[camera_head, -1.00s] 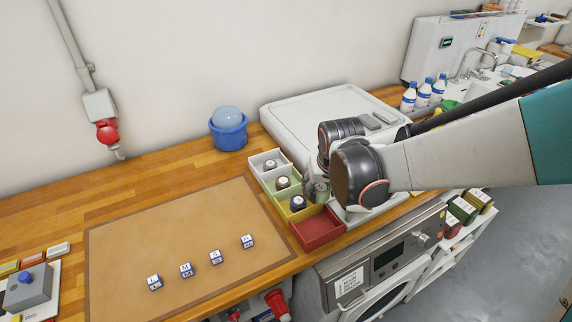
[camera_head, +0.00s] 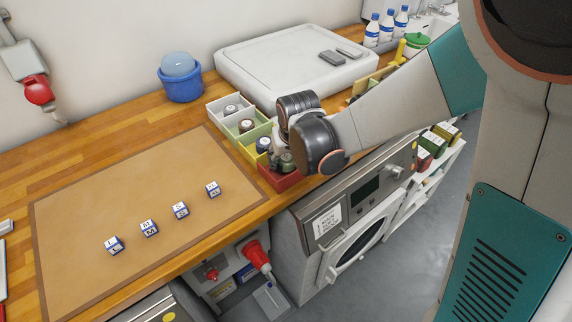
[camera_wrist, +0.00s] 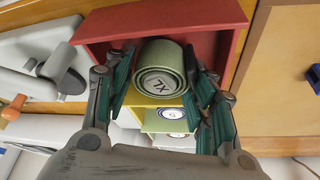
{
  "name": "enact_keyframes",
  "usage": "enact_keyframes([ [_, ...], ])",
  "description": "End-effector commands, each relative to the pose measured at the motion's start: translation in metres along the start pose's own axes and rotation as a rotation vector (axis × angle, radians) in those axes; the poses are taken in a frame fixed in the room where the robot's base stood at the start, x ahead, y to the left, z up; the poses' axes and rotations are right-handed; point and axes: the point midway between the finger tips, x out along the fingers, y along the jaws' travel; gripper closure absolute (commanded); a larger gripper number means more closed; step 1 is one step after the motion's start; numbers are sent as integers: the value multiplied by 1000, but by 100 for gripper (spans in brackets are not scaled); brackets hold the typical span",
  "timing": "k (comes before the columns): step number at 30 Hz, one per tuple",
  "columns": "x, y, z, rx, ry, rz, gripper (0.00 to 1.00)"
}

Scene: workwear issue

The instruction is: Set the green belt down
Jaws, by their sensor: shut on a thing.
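The green belt (camera_wrist: 160,62) is a tight roll with a white XL label, seen in the wrist view between my two fingers. My gripper (camera_wrist: 160,78) is shut on its sides. In the head view the belt (camera_head: 287,161) shows partly below my gripper (camera_head: 281,158), at the red compartment (camera_head: 268,179) nearest the counter's front edge. The red walls (camera_wrist: 166,18) surround the belt on several sides in the wrist view. I cannot tell whether the belt touches the compartment floor.
Rolled belts sit in the white (camera_head: 214,118), light green (camera_head: 231,131) and yellow (camera_head: 246,152) compartments behind. A brown mat (camera_head: 120,205) with several small labelled blocks lies left. A white lidded unit (camera_head: 290,65) stands behind, a blue bucket (camera_head: 182,89) at back left.

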Motion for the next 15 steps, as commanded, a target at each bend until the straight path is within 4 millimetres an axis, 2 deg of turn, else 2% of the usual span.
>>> enact_keyframes([
  [1, 11, 0, 4, 0, 0, 0, 77],
  [3, 16, 0, 6, 0, 0, 0, 77],
  [15, 19, 0, 8, 0, 0, 0, 77],
])
